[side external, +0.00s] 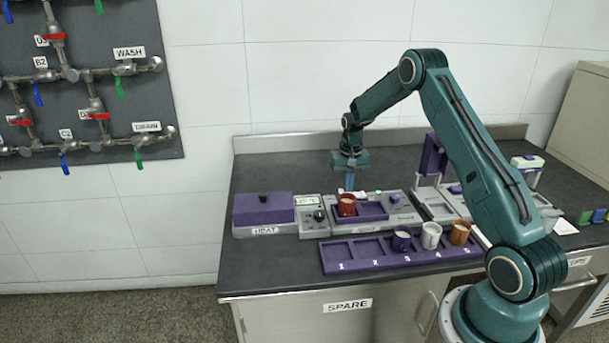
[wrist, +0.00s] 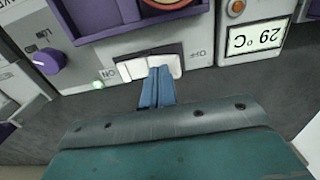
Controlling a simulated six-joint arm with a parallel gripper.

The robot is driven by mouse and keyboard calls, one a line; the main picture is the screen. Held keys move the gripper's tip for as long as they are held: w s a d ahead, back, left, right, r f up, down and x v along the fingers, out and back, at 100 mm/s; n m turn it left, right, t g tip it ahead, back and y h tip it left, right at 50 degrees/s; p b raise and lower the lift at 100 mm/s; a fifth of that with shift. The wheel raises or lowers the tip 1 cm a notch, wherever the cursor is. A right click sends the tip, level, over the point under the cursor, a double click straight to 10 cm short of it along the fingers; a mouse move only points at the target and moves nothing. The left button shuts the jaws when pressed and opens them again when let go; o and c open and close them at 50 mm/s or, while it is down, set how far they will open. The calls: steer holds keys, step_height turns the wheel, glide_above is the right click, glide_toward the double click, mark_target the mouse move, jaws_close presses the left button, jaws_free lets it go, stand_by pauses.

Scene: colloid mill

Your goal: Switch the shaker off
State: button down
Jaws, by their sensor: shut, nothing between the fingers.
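The shaker (side external: 402,213) is a grey unit with a purple tray on top; a red cup (side external: 347,206) stands in the tray's left part. In the wrist view, its white rocker switch (wrist: 132,69) lies between an ON label (wrist: 108,73) and an OFF label (wrist: 198,54). A small green lamp (wrist: 98,85) shows beside the ON end. My gripper (side external: 349,187) points down behind the cup. In the wrist view, its blue fingers (wrist: 161,72) are together and empty, over the OFF half of the switch. I cannot tell whether they touch it.
A heater (side external: 263,210) and a control box with a display (side external: 309,201) stand left of the shaker. A purple numbered rack (side external: 340,251) with several cups lies in front. A knob (wrist: 50,61) sits on the shaker. Dark bench lies bare behind.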

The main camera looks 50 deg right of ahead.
steer(key=shift+f, duration=0.6)
stand_by(0.6)
steer(key=shift+r, duration=3.5)
